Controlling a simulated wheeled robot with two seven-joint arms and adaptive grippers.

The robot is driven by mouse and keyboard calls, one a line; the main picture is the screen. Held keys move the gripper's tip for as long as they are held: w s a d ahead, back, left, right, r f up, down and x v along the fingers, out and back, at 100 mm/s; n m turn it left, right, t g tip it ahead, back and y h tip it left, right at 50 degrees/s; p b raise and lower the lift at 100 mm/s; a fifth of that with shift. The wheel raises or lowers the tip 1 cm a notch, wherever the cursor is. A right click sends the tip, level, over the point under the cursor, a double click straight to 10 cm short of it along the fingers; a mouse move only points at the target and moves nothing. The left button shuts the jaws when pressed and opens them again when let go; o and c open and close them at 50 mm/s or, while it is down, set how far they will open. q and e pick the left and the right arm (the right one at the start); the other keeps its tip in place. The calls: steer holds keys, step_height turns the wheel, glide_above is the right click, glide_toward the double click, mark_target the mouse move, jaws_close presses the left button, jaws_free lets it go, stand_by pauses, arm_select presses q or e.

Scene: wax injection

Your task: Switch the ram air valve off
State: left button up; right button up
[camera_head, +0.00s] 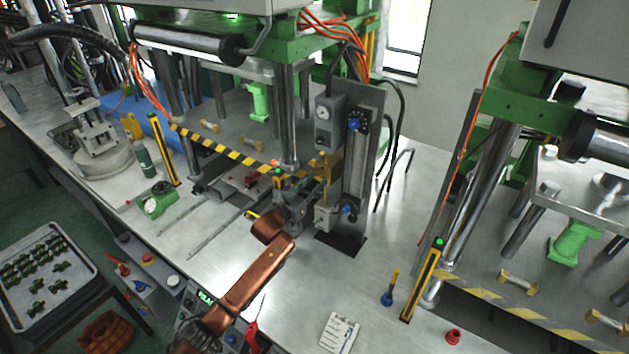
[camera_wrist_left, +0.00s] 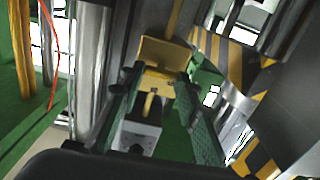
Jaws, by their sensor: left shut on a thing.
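The ram air valve, a brass-yellow block (camera_head: 328,163), is mounted on the grey upright panel of the middle press. In the left wrist view its yellow body and handle (camera_wrist_left: 163,54) show straight ahead. My left gripper (camera_head: 312,187) reaches it from the front, at the end of my copper arm. In the left wrist view its two dark green fingers (camera_wrist_left: 158,82) stand on either side of the yellow part and are shut on it. The exact contact at the fingertips is partly hidden, and I cannot tell the valve's setting. My right gripper is not in view.
The grey panel (camera_head: 369,140) carries gauges and blue knobs beside the valve. Yellow-black striped plate edges (camera_head: 225,146) and a steel column (camera_head: 288,115) stand close by. A second press is at the right. The bench (camera_head: 375,275) between the presses is mostly clear.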

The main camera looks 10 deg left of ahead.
arm_select(q)
steer(key=o, duration=1.1)
steer(key=shift+o, duration=0.3)
steer(key=v, duration=1.2)
steer(key=shift+a+f, duration=0.1)
